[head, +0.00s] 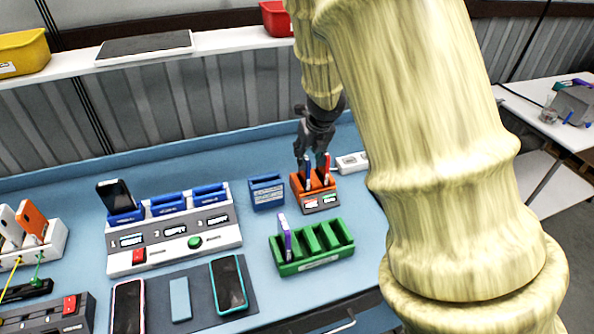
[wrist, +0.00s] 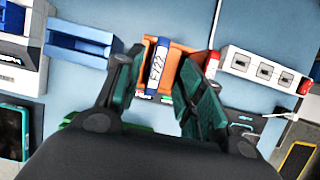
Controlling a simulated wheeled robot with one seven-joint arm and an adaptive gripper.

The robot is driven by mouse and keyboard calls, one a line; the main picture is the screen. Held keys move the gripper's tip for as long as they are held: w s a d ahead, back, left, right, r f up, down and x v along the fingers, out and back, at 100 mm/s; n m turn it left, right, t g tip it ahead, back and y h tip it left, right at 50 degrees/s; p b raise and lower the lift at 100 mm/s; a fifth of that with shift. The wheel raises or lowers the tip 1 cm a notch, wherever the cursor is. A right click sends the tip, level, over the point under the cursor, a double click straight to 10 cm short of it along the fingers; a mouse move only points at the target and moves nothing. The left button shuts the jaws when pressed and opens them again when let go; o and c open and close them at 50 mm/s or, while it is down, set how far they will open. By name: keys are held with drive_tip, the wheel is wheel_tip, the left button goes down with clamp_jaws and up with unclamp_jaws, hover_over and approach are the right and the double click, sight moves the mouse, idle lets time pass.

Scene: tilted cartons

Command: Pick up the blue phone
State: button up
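A thin blue phone (wrist: 158,68) with a white label on its edge stands upright in a slot of the orange holder (head: 319,201). The phone also shows in the head view (head: 307,170), partly hidden by my fingers. My gripper (head: 315,160) is above the orange holder, pointing down. In the wrist view my gripper (wrist: 157,72) is open, with one green-padded finger on each side of the blue phone and gaps between them. A red phone (head: 326,168) stands in the same holder, just right of the blue one; my right finger partly covers it in the wrist view.
A blue holder (head: 267,191) stands left of the orange one, a white socket block (head: 352,162) right of it. A green rack (head: 312,248) with a purple slab (head: 285,237) is in front. A white dock (head: 174,236) and flat phones on a dark mat (head: 203,308) lie left.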

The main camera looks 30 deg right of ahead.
sight(304, 165)
drive_tip(key=x, duration=0.7)
drive_tip(key=shift+a+f, duration=0.1)
drive_tip(key=shift+f, duration=0.1)
drive_tip(key=shift+s+r, duration=0.15)
drive_tip(key=shift+w+a+f, duration=0.1)
drive_tip(key=shift+w+f, duration=0.35)
drive_tip(key=shift+w, duration=0.05)
drive_tip(key=c, duration=0.3)
drive_tip(key=shift+s+r, duration=0.25)
drive_tip(key=shift+s, duration=0.05)
clamp_jaws()
drive_tip(key=shift+w+f, duration=0.1)
drive_tip(key=shift+w, duration=0.05)
